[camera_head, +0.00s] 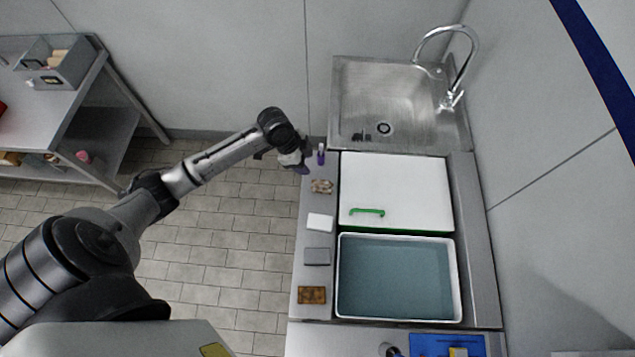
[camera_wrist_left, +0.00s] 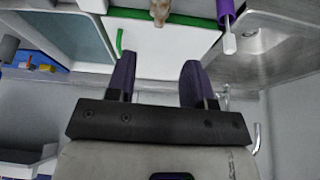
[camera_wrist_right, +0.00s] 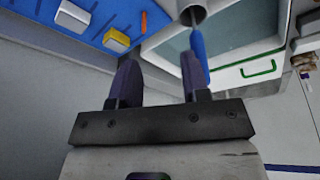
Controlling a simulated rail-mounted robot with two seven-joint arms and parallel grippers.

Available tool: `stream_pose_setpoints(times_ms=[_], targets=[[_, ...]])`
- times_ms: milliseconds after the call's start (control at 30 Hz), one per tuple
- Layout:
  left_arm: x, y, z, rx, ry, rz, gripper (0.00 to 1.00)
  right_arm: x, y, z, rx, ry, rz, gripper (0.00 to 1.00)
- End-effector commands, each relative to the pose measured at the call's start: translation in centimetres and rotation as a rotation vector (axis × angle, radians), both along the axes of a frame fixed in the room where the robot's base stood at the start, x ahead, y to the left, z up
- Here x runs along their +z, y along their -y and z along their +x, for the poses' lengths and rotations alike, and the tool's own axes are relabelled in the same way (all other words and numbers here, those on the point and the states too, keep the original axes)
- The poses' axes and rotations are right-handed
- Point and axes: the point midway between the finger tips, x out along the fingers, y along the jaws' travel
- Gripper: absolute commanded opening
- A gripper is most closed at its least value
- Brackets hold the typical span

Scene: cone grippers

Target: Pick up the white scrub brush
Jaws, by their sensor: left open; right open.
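A flat white block (camera_head: 320,222) lies on the steel ledge left of the basins; it is too small to tell whether it is the scrub brush, and no bristles show. A purple item (camera_head: 321,154) stands near the far end of that ledge; in the left wrist view it shows as a purple shaft with a whitish end (camera_wrist_left: 229,42). My left gripper (camera_head: 301,168) is by the ledge's far end, just left of the purple item. Its jaws are open and empty in the left wrist view (camera_wrist_left: 158,62). My right gripper (camera_wrist_right: 157,60) is open and empty, seen only in its wrist view.
A crumpled beige item (camera_head: 321,186), a grey block (camera_head: 317,256) and a brown block (camera_head: 312,295) share the ledge. To the right are a white lid with a green handle (camera_head: 400,185), a water-filled basin (camera_head: 395,280) and a steel sink (camera_head: 375,95). A blue board (camera_head: 430,343) lies at the near end.

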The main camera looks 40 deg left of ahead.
Motion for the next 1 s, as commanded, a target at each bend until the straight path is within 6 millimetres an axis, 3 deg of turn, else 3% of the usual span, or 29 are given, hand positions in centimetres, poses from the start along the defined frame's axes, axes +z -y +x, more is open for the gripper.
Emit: stream_pose_setpoints(times_ms=[400,767,1000], targets=[[-5.7,1.5,1.9,-0.007,0.002,-0.007,0.48,-0.1,-0.3,-0.2,-0.001,-0.004,0.008,0.43],[-7.9,2.3,2.4,-0.007,0.004,-0.006,0.48,0.1,-0.2,-0.2,-0.003,-0.002,0.008,0.43],[-10.4,3.8,2.9,-0.006,0.001,-0.008,0.48,0.8,-0.1,-0.1,0.001,0.000,0.002,0.43]])
